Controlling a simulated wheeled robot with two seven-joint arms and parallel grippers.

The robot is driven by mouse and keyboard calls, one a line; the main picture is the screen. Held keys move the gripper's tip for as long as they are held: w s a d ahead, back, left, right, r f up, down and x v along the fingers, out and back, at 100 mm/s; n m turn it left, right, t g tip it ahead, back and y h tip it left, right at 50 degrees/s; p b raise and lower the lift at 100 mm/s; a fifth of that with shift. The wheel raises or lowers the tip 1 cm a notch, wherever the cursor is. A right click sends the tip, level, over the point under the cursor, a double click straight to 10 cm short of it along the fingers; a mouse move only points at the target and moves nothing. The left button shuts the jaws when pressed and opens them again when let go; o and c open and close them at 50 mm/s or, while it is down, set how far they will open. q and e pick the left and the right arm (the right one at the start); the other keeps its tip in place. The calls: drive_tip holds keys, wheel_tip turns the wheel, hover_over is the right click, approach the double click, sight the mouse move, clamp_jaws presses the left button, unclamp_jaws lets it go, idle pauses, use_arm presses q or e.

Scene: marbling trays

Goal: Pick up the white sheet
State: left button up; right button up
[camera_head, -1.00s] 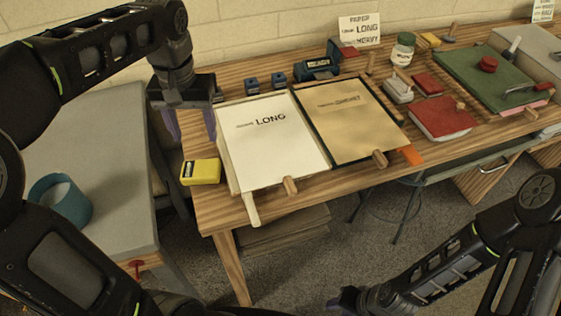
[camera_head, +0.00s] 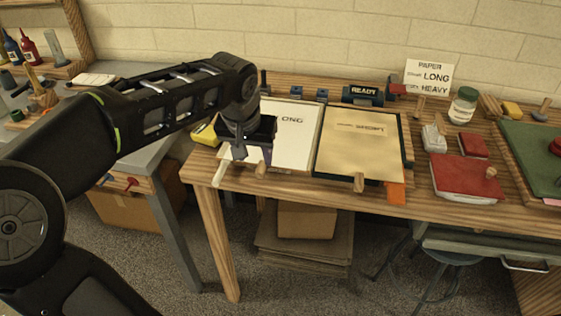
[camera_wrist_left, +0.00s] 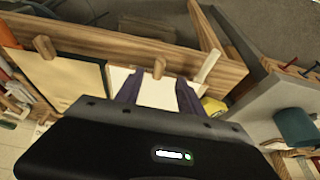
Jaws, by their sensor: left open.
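The white sheet (camera_head: 298,137) lies flat on the wooden table, with the printed letters "ONG" showing. My left arm hides its left part in the head view. My left gripper (camera_head: 247,154) is open, pointing down over the sheet's front left part. In the left wrist view, white sheet (camera_wrist_left: 157,96) shows between the two purple fingers of my left gripper (camera_wrist_left: 158,88), with nothing held. I cannot tell whether the fingertips touch it. A wooden peg (camera_wrist_left: 160,67) stands at the sheet's front edge, near the fingers. My right gripper is out of view.
A tan sheet (camera_head: 357,145) on a dark board lies right of the white one. A yellow block (camera_head: 206,132) and a pale stick (camera_head: 222,172) are on the left. A red pad (camera_head: 467,178) and a jar (camera_head: 463,105) stand farther right. Boxes (camera_head: 306,219) sit below the table.

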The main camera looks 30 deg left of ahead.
sight(260, 169)
use_arm(q)
drive_tip(key=shift+w+x, duration=0.2)
drive_tip(key=shift+x, duration=1.2)
drive_tip(key=shift+a+r, duration=0.1)
drive_tip(key=shift+a, duration=0.05)
drive_tip(key=shift+x, duration=2.65)
drive_tip(key=shift+c, duration=0.5)
clamp_jaws()
